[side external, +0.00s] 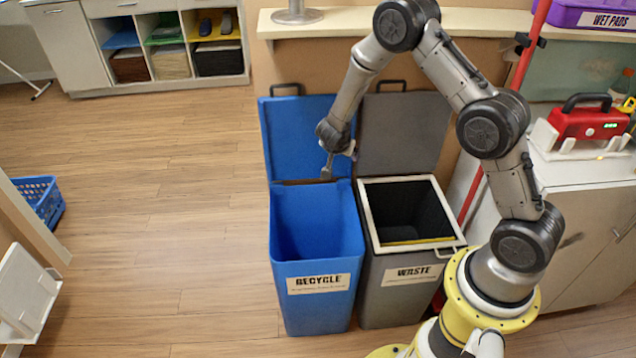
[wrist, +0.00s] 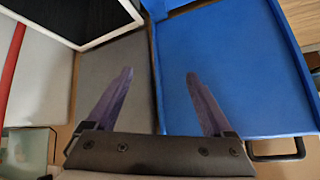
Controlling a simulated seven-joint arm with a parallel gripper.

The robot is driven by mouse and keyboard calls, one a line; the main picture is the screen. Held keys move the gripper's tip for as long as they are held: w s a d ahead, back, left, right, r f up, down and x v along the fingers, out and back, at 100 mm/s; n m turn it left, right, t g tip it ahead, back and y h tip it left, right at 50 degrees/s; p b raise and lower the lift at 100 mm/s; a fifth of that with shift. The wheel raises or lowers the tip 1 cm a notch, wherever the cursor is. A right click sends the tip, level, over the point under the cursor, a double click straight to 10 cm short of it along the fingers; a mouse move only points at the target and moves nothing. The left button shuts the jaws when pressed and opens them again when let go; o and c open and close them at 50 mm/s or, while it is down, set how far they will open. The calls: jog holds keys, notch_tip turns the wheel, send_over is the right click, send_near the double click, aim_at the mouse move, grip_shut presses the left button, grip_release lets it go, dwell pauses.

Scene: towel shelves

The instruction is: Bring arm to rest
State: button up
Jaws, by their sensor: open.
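My gripper (side external: 328,172) hangs above the back edge of the blue recycle bin, in front of its raised blue lid. In the wrist view my gripper (wrist: 158,78) has its two fingers wide apart with nothing between them. One finger shows over the grey lid and the other over the blue lid. My arm arches from its yellow base at the lower right, over the waste bin's side, to the bins.
The blue recycle bin (side external: 318,300) and grey waste bin (side external: 400,300) stand open side by side. Their blue lid (side external: 295,125) and grey lid (side external: 400,140) are up. A red pole (side external: 525,60) and white cabinet (side external: 585,190) stand right. Floor at left (side external: 150,200) is clear.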

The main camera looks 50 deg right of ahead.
jog(key=w+a+r+n+t+y, duration=0.1)
jog(key=a+r+n+t+y, duration=0.1)
jog(key=a+r, duration=0.35)
jog(key=w+a+r+n+t+y, duration=0.2)
jog(key=a+r, duration=0.1)
jog(key=r, duration=0.5)
jog(key=s+a+r+n+t+y, duration=0.1)
jog(key=s+a+r+n+y, duration=0.3)
jog(key=s+a+r, duration=0.4)
jog(key=s+a+r+n+y, duration=0.1)
jog(key=s+a+r+n, duration=0.1)
jog(key=s, duration=0.3)
jog(key=s+a+r+n+y, duration=0.1)
jog(key=s+a+r+n, duration=0.15)
jog(key=s, duration=0.25)
jog(key=s+d+f+n+g+h, duration=0.1)
jog(key=s+d+n+g+h, duration=0.1)
jog(key=s, duration=1.4)
jog(key=shift+d+g+h, duration=0.3)
jog(key=shift+d+g, duration=0.3)
jog(key=shift+d, duration=0.55)
